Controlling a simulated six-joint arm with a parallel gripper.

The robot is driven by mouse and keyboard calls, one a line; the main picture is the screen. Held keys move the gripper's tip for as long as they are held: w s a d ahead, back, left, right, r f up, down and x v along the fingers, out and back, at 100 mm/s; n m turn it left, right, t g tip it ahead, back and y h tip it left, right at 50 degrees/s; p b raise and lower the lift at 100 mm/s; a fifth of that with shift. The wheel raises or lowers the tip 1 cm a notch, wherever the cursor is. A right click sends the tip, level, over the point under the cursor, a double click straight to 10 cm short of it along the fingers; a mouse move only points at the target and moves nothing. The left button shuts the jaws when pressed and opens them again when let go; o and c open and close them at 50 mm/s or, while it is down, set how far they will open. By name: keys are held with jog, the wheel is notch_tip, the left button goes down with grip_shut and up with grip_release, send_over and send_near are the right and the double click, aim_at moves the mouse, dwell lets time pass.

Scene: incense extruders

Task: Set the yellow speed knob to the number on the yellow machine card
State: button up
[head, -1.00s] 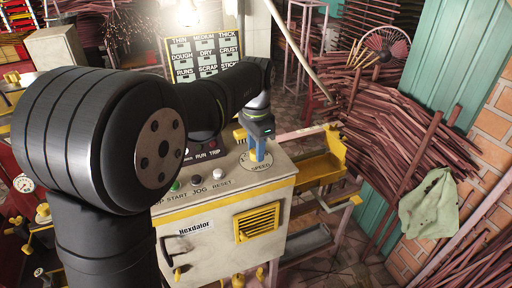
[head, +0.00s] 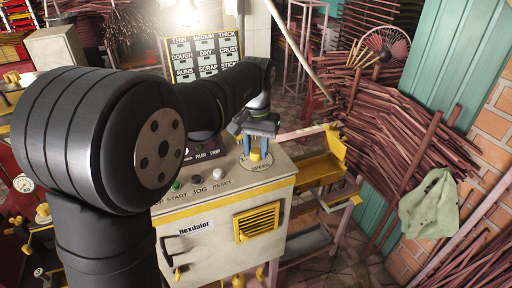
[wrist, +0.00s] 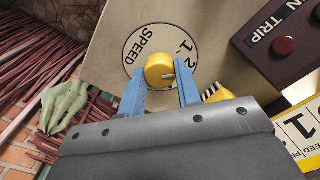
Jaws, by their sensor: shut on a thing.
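The yellow speed knob (wrist: 159,70) sits on a round white dial (wrist: 140,48) marked SPEED, with 1 and 2 visible. A pale mark on the knob points right, toward the right finger; digits beyond 2 are hidden. My gripper (wrist: 160,88) has its blue fingers on either side of the knob, shut on it. In the head view my gripper (head: 256,151) stands over the dial on the machine top (head: 215,190). A yellow-edged card (wrist: 300,128) is cut off at the right of the wrist view; it shows SPEED and what looks like a 1.
START, JOG and RESET buttons (head: 197,180) lie left of the dial. A dark RUN/TRIP panel (wrist: 285,40) stands close by. A yellow trough (head: 320,168) is right of the machine, with bundled sticks (head: 395,125) beyond. A board of labelled slots (head: 203,55) is behind.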

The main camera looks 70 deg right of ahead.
aim_at(256, 151)
jog(key=n, duration=0.4)
jog(key=shift+n, duration=0.3)
dwell(0.3)
jog(key=o, duration=1)
jog(key=shift+r, duration=0.1)
notch_tip(256, 151, up, 17)
jog(key=shift+r, duration=0.15)
dwell(0.4)
